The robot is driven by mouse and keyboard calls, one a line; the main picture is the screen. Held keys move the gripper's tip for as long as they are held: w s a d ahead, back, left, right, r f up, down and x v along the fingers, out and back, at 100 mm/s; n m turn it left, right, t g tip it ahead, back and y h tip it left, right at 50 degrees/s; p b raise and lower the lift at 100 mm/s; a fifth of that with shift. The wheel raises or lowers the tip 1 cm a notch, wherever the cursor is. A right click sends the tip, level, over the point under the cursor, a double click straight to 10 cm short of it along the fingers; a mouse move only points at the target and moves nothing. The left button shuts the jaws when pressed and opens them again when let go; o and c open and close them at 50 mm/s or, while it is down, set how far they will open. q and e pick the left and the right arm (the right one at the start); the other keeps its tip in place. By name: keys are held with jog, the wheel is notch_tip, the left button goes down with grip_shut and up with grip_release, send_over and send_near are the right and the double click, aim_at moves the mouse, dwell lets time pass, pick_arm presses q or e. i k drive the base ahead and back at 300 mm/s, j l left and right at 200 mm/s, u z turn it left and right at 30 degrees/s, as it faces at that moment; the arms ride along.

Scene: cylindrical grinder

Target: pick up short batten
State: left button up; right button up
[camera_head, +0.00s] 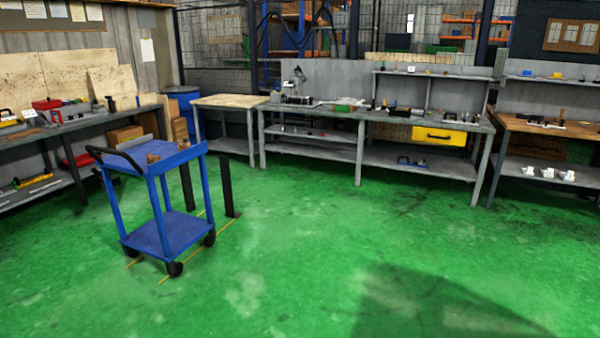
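I cannot single out a short batten for certain. Small brown pieces (153,158) lie on the top shelf of a blue cart (172,233); they are too small to tell what they are. A light grey strip (131,143) shows at the far edge of the cart's top. Neither of my grippers is in view.
Two dark upright posts (227,186) stand behind the cart, by yellow floor lines (200,258). A cluttered bench (65,130) is at left. Long grey benches (330,118) and a wood-topped table (230,101) line the back. The green floor at centre and right is clear.

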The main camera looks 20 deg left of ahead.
aim_at(29, 132)
jog(key=i+j+u, duration=0.2)
jog(key=u, duration=0.2)
jog(key=i+u, duration=0.8)
jog(key=i+l+u, duration=0.15)
jog(key=i+u, duration=0.25)
jog(key=i+l+u, duration=0.2)
jog(key=u, duration=0.2)
jog(key=i+j+u, duration=0.2)
jog(key=i+u, duration=0.2)
jog(key=i, duration=0.6)
jog(key=i+l+u, duration=0.1)
jog(key=i+u, duration=0.3)
jog(key=i, duration=1.55)
jog(key=i+z, duration=0.15)
jog(key=i, duration=0.85)
